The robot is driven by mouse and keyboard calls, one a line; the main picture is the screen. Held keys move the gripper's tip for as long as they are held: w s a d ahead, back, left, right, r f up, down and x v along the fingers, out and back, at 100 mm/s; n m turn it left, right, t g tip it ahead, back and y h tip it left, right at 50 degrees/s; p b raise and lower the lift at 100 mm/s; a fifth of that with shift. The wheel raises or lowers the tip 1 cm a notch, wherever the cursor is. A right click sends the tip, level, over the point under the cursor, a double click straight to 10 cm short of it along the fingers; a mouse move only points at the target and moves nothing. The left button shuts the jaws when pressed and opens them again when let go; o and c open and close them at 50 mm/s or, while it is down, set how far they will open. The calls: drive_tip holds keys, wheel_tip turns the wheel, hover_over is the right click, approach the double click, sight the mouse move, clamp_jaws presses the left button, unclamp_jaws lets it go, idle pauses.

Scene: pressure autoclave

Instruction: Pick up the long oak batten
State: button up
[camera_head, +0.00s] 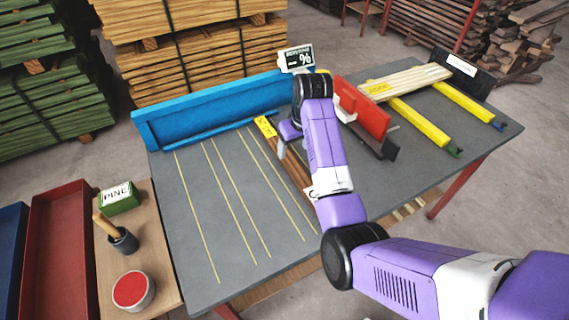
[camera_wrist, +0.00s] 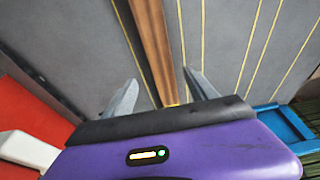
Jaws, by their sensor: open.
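The long brown batten (camera_head: 293,170) lies on the grey table, slanting from a yellow label (camera_head: 265,127) at its far end toward the front right. My arm hides part of it. My gripper (camera_head: 285,145) is above the batten near its labelled end. In the wrist view, the batten (camera_wrist: 152,40) runs between the two spread fingers of my gripper (camera_wrist: 160,84), with a bit of yellow label at the palm edge. The jaws are open and empty. I cannot tell how high the fingertips are above the table.
A blue fence (camera_head: 215,105) runs along the table's back left. Right of my arm are a red block (camera_head: 362,112), pale boards (camera_head: 405,82) and yellow bars (camera_head: 420,122). A small display (camera_head: 296,58) stands behind my wrist. The lined table surface (camera_head: 210,190) at left is clear.

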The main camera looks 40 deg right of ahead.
sight(289, 160)
drive_tip(key=shift+p+x, duration=0.4)
drive_tip(key=shift+x, duration=3.05)
drive_tip(key=shift+w+a, duration=0.1)
drive_tip(key=shift+w, duration=0.05)
drive_tip(key=shift+r, duration=0.1)
clamp_jaws()
